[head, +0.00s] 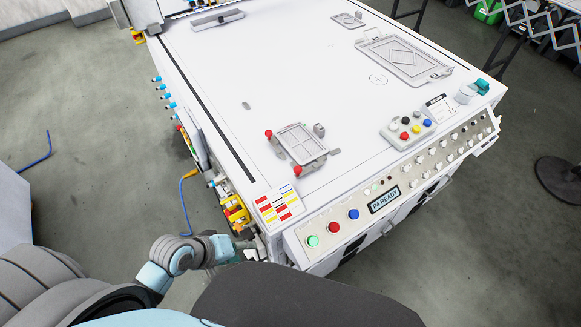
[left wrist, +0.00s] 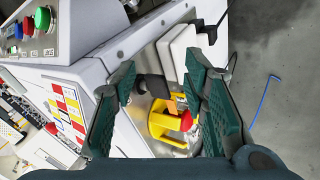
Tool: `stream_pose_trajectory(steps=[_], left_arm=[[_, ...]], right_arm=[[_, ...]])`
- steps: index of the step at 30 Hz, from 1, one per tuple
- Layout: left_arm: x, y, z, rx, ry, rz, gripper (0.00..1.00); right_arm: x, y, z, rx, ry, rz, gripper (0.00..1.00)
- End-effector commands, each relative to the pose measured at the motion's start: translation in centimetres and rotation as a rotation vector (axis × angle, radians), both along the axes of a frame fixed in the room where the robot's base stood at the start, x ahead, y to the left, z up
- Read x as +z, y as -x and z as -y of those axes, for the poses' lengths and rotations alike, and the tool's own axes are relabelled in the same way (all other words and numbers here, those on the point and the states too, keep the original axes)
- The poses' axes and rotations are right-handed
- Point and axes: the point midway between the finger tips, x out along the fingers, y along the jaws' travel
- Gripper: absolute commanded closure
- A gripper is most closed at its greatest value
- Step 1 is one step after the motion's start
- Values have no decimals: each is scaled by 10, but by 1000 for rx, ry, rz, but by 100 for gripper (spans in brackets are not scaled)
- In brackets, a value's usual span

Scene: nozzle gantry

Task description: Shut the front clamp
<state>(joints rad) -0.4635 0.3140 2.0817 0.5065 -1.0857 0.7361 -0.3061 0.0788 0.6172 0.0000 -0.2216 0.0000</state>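A small grey fixture (head: 300,145) stands on the near left part of the white table top. It has a red-tipped clamp lever at its back left (head: 268,133) and another red-tipped lever at its front (head: 297,170). Both levers look raised at this distance, but I cannot be sure. My left gripper (head: 245,248) is low beside the table's near left corner, well below and away from the fixture. In the left wrist view its green fingers (left wrist: 160,68) are wide apart with nothing held between them. My right gripper is not in view.
A yellow bracket (left wrist: 165,125) with a red part and a black knob (left wrist: 152,86) sit on the table's side, in front of my left fingers. A control panel (head: 390,190) runs along the table's front edge. A button box (head: 407,128) stands on the top.

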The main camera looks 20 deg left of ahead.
Motion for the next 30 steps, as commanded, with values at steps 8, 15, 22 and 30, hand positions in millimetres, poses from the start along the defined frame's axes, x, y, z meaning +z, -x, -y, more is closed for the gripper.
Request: stream_pose_trajectory(steps=[8,15,22,30], left_arm=[[84,-57,19,619,813,-204,60],[133,-109,-14,1123,1399,-503,60],[124,-140,3,1166,1462,-534,60],[94,-190,46,1165,1455,-535,60]], right_arm=[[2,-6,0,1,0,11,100],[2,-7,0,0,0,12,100],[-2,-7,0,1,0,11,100],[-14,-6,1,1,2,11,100]])
